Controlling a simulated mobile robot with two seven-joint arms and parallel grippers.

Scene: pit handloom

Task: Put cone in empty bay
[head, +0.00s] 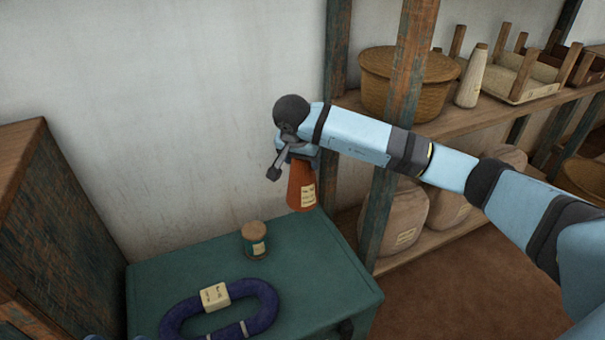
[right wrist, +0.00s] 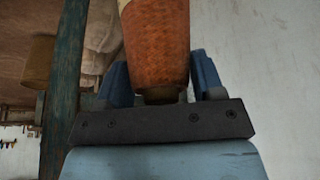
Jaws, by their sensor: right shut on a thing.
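An orange-brown cone (head: 301,188) with a pale label hangs below my right gripper (head: 297,154), above the back right part of the green table. In the right wrist view, the cone (right wrist: 156,45) stands between the two blue fingers of my right gripper (right wrist: 162,80), which is shut on it at its narrow end. The cone's far end runs out of that view at the top. I cannot make out which place is the empty bay.
A jar with a brown lid (head: 255,240) and a labelled blue yarn hank (head: 262,307) lie on the green table (head: 315,268). A wooden post (head: 405,75) stands before shelves holding a wicker basket (head: 402,88), a cream cone (head: 471,78), a wooden frame (head: 520,82) and sacks (head: 395,222).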

